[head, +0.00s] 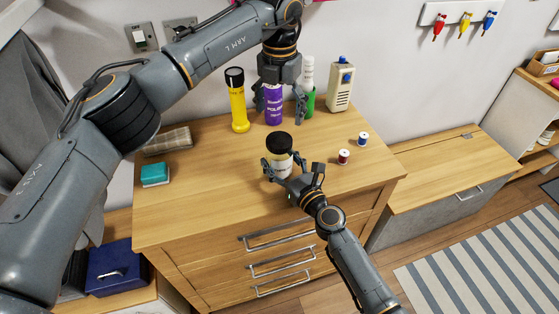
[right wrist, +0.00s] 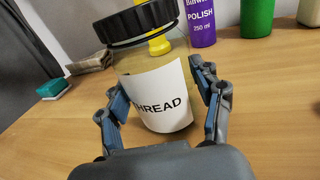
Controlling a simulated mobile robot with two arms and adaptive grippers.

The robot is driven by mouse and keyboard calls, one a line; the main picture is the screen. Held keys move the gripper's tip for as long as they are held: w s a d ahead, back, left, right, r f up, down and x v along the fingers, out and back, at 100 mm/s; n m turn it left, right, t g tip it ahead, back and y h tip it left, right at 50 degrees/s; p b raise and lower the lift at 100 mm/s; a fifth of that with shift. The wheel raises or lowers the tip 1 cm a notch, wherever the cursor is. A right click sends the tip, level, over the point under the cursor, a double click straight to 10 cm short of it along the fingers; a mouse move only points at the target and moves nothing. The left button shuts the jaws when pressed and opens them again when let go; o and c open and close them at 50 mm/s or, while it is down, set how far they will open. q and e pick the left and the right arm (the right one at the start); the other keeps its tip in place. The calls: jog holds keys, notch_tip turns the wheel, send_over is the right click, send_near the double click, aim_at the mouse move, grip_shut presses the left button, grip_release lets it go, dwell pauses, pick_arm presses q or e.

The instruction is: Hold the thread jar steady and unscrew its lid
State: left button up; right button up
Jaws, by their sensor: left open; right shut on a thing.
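The thread jar (head: 281,161) stands upright on the wooden dresser top, with a pale body and a white label that reads THREAD in the right wrist view (right wrist: 160,100). Its black ridged lid (head: 279,142) is on top, and it also shows in the right wrist view (right wrist: 138,22). My right gripper (head: 283,172) is shut on the jar's body from the front, a finger on each side. My left gripper (head: 279,101) points down, open and empty, above and behind the jar, in front of the purple polish bottle. It does not touch the lid.
Two thread spools (head: 344,157) (head: 362,139) lie right. A teal sponge (head: 155,174) and folded cloth (head: 168,141) lie left.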

aim_at(279, 140)
grip_shut()
pick_arm(q)
jog(key=m, duration=1)
jog(key=shift+m, duration=0.3)
jog(key=m, duration=0.3)
jog(key=shift+m, duration=0.4)
jog(key=m, duration=0.8)
jog(key=shift+m, duration=0.3)
jog(key=m, duration=0.3)
jog(key=shift+w+m, duration=0.1)
jog(key=shift+m, duration=0.2)
pick_arm(e)
jog(key=shift+f, duration=0.1)
pick_arm(q)
jog(key=m, duration=0.4)
jog(key=shift+m, duration=0.3)
jog(key=shift+f, duration=0.6)
notch_tip(279, 140, down, 7)
jog(key=shift+r, duration=0.1)
